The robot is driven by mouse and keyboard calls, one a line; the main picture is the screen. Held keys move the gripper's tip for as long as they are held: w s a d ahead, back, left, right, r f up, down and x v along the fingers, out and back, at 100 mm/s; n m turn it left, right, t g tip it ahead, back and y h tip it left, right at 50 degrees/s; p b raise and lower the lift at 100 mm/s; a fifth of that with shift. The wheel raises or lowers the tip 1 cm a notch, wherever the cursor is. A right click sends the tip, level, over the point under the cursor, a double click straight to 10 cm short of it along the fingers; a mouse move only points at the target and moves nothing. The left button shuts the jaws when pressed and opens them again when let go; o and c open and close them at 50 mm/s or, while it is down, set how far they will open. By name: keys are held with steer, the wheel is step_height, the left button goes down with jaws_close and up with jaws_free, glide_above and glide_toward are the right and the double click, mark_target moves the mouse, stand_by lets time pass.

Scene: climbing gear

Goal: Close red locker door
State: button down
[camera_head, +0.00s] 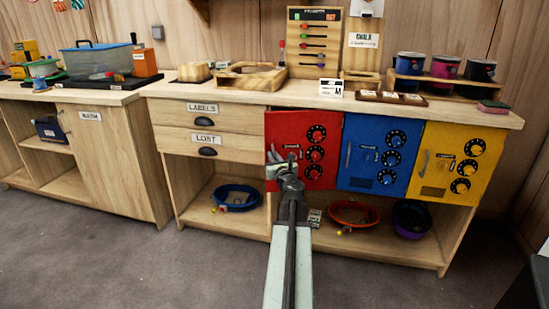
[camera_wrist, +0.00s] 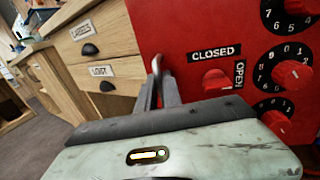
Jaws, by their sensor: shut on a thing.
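The red locker door (camera_head: 290,125) is at the left of a row of three coloured doors under the counter. It looks flush or nearly flush with the cabinet front; I cannot tell if a small gap remains. It has several black dials with red knobs, and a red turn piece (camera_wrist: 217,80) beside the labels CLOSED and OPEN. In the head view my gripper (camera_head: 284,166) hides part of the door's lower left.
A blue door (camera_head: 367,165) and a yellow door (camera_head: 437,165) stand to the right. Wooden drawers (camera_head: 207,127) are to the left. Blue (camera_head: 236,194) and orange (camera_head: 353,213) bowls sit on the shelf below. The grey floor in front is clear.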

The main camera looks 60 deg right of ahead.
steer(key=x, duration=0.6)
steer(key=s+d+x, duration=0.1)
steer(key=x, duration=0.2)
steer(key=shift+d, duration=0.15)
steer(key=c, duration=1.7)
jaws_free()
steer(key=shift+c, duration=0.2)
steer(key=shift+o, duration=1.1)
steer(key=v, duration=0.7)
steer(key=shift+s+a, duration=0.3)
